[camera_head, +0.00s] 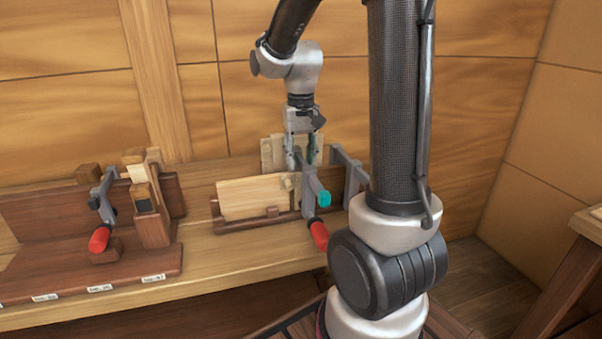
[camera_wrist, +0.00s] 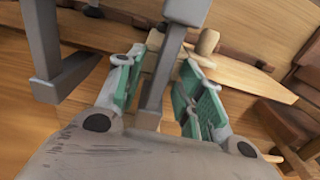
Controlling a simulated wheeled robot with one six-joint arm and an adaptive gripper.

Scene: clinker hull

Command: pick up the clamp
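A grey metal clamp (camera_head: 309,182) stands at the right end of a pale plank; a teal end piece and a red handle (camera_head: 319,233) show at its front. My gripper (camera_head: 302,153) points down over it, one finger on each side of its upper part. In the wrist view, the green-padded fingers of my gripper (camera_wrist: 163,88) are apart, with the clamp's grey bar (camera_wrist: 158,82) between them. I cannot tell whether either pad touches the bar. A second grey clamp (camera_head: 352,178) stands just right; its grey bar (camera_wrist: 44,45) shows left in the wrist view.
The pale plank (camera_head: 250,198) rests in a dark wooden holder on the bench (camera_head: 225,257). Another clamp with a red handle (camera_head: 99,240) is mounted at left beside a wooden block (camera_head: 152,215). A wooden wall stands close behind. My own arm hides the bench's right end.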

